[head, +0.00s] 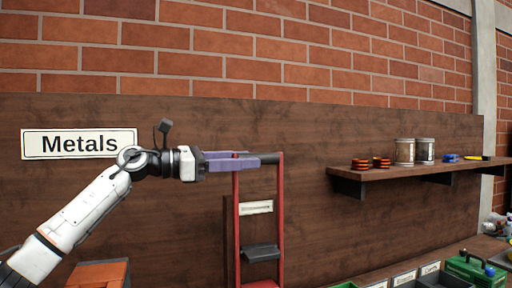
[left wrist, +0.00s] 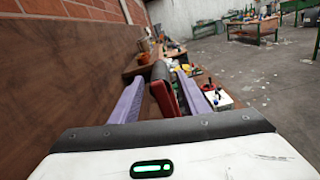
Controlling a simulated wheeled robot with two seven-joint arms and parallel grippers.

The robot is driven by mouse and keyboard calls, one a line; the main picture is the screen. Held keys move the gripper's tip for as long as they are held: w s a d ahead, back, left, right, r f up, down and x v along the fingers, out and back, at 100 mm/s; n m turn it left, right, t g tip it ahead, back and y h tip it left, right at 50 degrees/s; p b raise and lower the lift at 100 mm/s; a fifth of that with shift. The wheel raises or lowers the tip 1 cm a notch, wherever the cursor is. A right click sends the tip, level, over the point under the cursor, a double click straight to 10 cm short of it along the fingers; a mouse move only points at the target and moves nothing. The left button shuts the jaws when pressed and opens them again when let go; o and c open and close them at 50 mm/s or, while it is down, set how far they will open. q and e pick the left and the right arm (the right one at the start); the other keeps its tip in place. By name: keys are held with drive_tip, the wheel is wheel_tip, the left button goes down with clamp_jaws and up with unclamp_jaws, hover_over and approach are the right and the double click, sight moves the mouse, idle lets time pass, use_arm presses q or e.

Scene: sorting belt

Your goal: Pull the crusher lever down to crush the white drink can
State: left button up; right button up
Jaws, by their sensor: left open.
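The can crusher (head: 281,215) stands against the dark wooden wall panel, with two red uprights, a pale label and a dark grey block (head: 261,252) between them. Its lever has a dark grip across the top, seen in the left wrist view (left wrist: 160,72) with a red arm beside it. My left gripper (head: 258,159) is level with the top of the uprights. Its purple fingers are apart, with the grip between them in the left wrist view; contact cannot be told. The white drink can is not visible. My right gripper is not in view.
A wooden shelf (head: 400,171) at right holds two tins (head: 405,152), orange-black pieces and small tools. A "Metals" sign (head: 78,144) is on the panel at left. Labelled bins (head: 404,278) and a green box (head: 476,271) stand at lower right. An orange-brown box (head: 99,274) is at lower left.

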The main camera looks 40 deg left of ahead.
use_arm(q)
drive_tip(key=shift+p+x, duration=0.65)
drive_tip(key=shift+x, duration=1.15)
clamp_jaws()
